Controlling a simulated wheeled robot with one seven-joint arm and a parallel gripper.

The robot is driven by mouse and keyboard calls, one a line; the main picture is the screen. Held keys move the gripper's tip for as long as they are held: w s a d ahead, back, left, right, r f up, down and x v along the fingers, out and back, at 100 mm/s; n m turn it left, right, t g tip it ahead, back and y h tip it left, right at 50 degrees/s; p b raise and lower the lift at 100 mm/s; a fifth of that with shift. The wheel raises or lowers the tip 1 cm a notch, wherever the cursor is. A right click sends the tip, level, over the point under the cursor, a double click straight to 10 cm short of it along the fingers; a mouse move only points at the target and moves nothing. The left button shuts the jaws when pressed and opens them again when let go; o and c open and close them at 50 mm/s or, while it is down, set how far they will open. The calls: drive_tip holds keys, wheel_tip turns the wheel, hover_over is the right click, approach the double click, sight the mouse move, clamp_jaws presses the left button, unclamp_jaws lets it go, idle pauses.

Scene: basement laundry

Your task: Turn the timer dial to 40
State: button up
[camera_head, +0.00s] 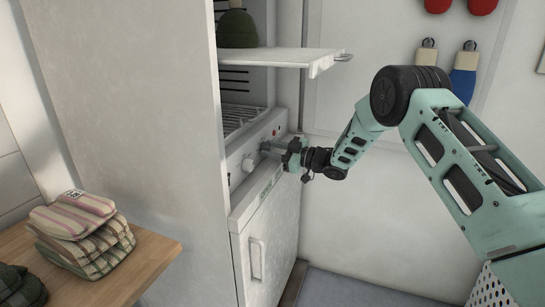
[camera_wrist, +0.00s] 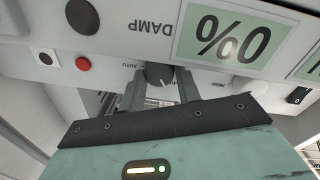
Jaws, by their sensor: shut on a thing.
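My gripper (camera_head: 282,150) is at the front panel of the white appliance. In the wrist view its fingers (camera_wrist: 160,88) are shut around a small grey dial (camera_wrist: 157,74). Small lettering, partly readable as "AUTO", sits around this dial. No "40" is readable, and I cannot tell which setting the dial points to, or for sure that it is the timer dial. In the head view the held dial is mostly hidden by the fingers.
The wrist view shows a red button (camera_wrist: 83,63), a black knob (camera_wrist: 82,17) and a pale green label (camera_wrist: 228,35) with "%" and "0". A shelf (camera_head: 290,58) juts out above my gripper. A wooden table (camera_head: 150,262) with folded cloths (camera_head: 78,232) is at left.

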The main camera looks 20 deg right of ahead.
drive_tip(key=shift+f+n+b, duration=0.1)
drive_tip(key=shift+n+b, duration=0.3)
drive_tip(key=shift+n, duration=0.3)
drive_tip(key=o, duration=1)
drive_tip(key=shift+d, duration=0.1)
drive_tip(key=v, duration=1.7)
drive_tip(key=shift+d, duration=0.15)
